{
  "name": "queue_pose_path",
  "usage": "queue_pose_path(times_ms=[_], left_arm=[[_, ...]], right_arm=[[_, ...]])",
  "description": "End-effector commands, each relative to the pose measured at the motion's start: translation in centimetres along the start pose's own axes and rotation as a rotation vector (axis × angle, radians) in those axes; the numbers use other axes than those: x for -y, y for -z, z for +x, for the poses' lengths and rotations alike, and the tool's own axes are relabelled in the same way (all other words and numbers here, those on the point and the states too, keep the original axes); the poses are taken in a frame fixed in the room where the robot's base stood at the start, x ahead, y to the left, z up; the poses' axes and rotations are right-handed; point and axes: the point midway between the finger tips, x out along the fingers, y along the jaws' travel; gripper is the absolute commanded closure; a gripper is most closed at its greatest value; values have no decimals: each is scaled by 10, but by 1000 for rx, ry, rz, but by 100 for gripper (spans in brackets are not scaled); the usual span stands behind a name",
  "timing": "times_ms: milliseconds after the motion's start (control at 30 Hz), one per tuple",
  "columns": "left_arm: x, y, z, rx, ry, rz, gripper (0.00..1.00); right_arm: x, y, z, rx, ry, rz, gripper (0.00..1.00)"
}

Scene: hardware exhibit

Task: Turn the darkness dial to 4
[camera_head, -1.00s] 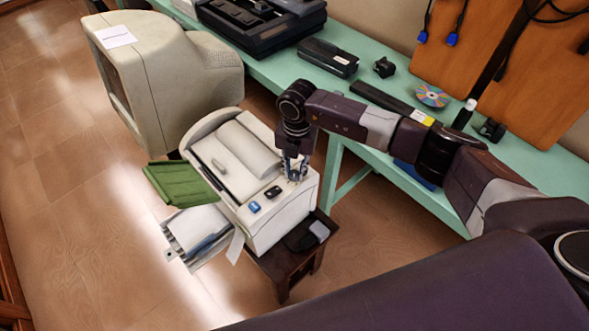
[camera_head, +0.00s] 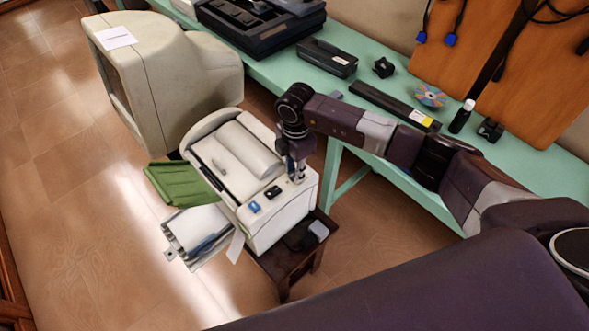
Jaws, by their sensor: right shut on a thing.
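A cream-coloured office machine (camera_head: 275,228) stands on a small dark wooden stool. Its top panel carries a blue button (camera_head: 254,207) and a black switch (camera_head: 273,192). My right gripper (camera_head: 297,178) points down at the panel's right corner, to the right of the black switch. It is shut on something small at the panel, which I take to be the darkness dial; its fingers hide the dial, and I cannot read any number. My left gripper is not in view.
A green tray (camera_head: 180,184) and a paper tray (camera_head: 197,232) stick out on the machine's left. A beige monitor (camera_head: 165,75) stands behind it. A teal bench (camera_head: 372,80) with several devices runs along the wall. The floor at left is clear.

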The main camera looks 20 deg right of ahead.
Motion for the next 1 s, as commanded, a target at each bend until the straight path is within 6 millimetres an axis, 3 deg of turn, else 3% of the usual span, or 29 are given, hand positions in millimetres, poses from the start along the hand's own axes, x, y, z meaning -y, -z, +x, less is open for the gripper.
queue_pose_path(times_ms=[567, 600, 700, 1000], left_arm=[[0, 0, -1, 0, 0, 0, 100], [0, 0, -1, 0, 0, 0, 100], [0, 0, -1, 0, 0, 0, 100], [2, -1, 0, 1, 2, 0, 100]], right_arm=[[-1, -1, -1, 1, -4, 30, 100], [-1, -1, -1, 1, -4, 30, 75], [-1, 0, -1, 1, -3, 29, 64], [0, 0, -1, 1, -1, 27, 61]])
